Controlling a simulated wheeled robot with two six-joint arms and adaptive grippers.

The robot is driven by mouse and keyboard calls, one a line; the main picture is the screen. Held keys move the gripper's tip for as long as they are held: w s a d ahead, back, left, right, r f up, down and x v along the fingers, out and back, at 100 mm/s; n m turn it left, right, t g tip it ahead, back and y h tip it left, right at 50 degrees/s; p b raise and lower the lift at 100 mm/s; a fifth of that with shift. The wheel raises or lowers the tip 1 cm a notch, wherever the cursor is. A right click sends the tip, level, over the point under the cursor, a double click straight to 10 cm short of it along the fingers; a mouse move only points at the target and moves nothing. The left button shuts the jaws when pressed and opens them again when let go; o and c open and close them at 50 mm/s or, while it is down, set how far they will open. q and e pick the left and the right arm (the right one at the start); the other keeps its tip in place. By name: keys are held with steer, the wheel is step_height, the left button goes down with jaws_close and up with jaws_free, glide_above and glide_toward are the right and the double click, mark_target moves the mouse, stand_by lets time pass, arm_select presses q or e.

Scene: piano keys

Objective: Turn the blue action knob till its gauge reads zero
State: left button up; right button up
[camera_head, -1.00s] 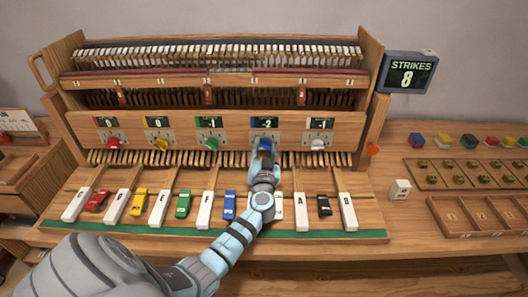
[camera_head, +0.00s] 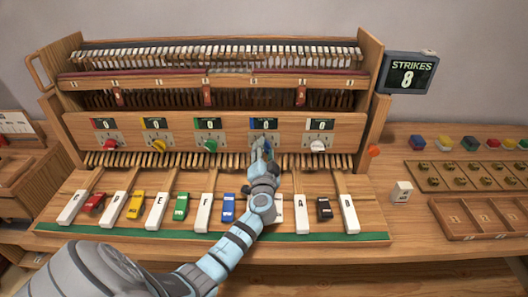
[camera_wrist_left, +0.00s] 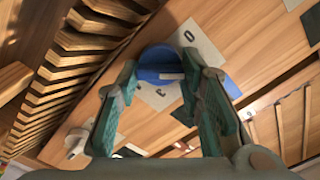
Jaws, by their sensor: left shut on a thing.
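The blue action knob (camera_wrist_left: 160,62) is on the wooden front panel, fourth from the left. My left gripper (camera_head: 263,148) reaches it from below and mostly hides it in the head view. In the left wrist view my left gripper (camera_wrist_left: 161,85) has its two fingers on either side of the knob, shut on it. The gauge (camera_head: 265,125) above the knob appears to read 0. My right gripper is not in view.
Red (camera_head: 110,145), yellow (camera_head: 159,146), green (camera_head: 210,146) and white (camera_head: 318,146) knobs share the panel; their gauges also look like 0. Lettered keys (camera_head: 348,212) lie below. A sign (camera_head: 407,73) shows strikes 8. Trays (camera_head: 480,214) stand at right.

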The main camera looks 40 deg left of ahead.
arm_select(q)
steer(key=shift+f, duration=0.1)
steer(key=o, duration=1.2)
steer(key=shift+d, duration=0.1)
steer(key=v, duration=1.2)
